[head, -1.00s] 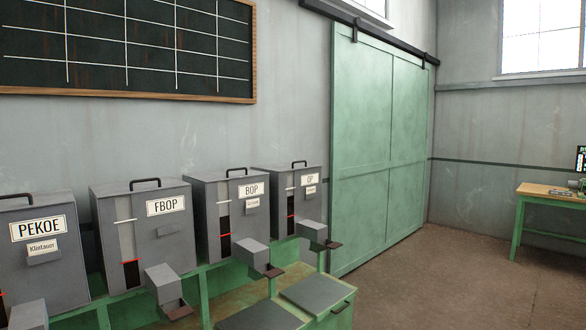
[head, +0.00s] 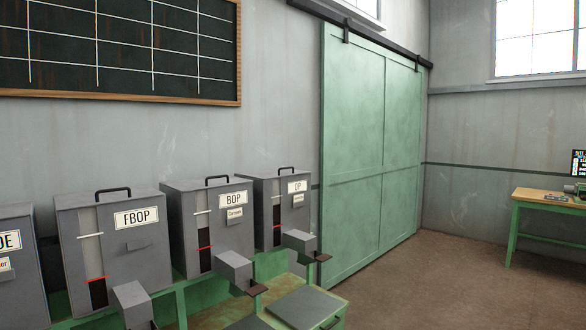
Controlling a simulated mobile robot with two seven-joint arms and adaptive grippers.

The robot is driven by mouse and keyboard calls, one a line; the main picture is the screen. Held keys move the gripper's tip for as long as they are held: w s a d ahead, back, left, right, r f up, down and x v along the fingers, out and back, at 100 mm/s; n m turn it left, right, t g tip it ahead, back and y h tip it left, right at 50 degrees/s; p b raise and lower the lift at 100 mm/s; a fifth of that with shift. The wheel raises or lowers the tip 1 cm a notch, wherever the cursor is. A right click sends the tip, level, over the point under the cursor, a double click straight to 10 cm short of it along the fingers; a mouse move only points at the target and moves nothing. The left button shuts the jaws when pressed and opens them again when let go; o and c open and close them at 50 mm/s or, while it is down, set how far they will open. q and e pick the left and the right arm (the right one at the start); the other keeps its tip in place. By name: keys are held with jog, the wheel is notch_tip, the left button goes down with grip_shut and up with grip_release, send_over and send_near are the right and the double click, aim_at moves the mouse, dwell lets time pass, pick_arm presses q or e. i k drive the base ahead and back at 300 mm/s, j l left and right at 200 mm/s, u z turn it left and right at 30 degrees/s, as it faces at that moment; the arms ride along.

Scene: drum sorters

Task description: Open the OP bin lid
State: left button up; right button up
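The OP bin (head: 265,217) is the grey metal box at the right end of the row of bins in the head view. It carries a white "OP" label and a narrow window with a red mark on its front. Its lid (head: 277,174) lies shut on top, with a dark arched handle (head: 287,169). A grey chute (head: 299,241) sticks out at its lower front. Neither of my grippers is in view.
The BOP bin (head: 186,236), FBOP bin (head: 75,256) and another bin stand to its left on a green stand. A flat grey lid (head: 309,305) lies low in front. Open floor (head: 440,280) is at right, with a green sliding door (head: 370,150) behind and a wooden-topped table (head: 540,200) far right.

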aim_at(276, 222)
jog(key=i+l, duration=0.25)
jog(key=i, duration=0.2)
jog(key=i+l, duration=0.2)
jog(key=i, duration=0.25)
jog(key=i+l+z, duration=0.1)
jog(key=i+l, duration=0.15)
jog(key=i, duration=0.15)
